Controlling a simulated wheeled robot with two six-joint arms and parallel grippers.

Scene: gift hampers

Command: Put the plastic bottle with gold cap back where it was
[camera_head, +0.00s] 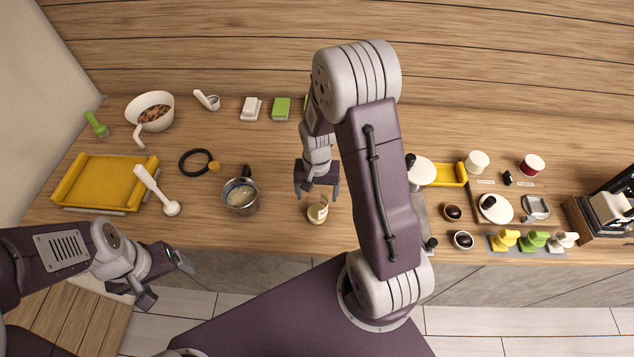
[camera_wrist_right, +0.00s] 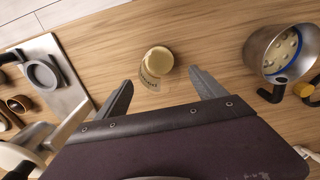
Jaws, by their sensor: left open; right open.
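The plastic bottle with gold cap (camera_head: 318,211) stands on the wooden counter near its front edge, just in front of my right gripper. In the right wrist view the bottle (camera_wrist_right: 157,62) shows its tan-gold top and a label on its side, just beyond the open fingertips. My right gripper (camera_head: 318,192) is open and empty; its two fingers also show in the right wrist view (camera_wrist_right: 160,84), apart from the bottle. My left gripper (camera_head: 168,278) is open and empty, low at the left in front of the counter.
A metal pot (camera_head: 240,196) stands left of the bottle. A yellow tray (camera_head: 105,181), a white spoon-like tool (camera_head: 156,190) and a white bowl (camera_head: 150,110) lie further left. Cups and boards (camera_head: 492,208) crowd the right. Bare counter surrounds the bottle.

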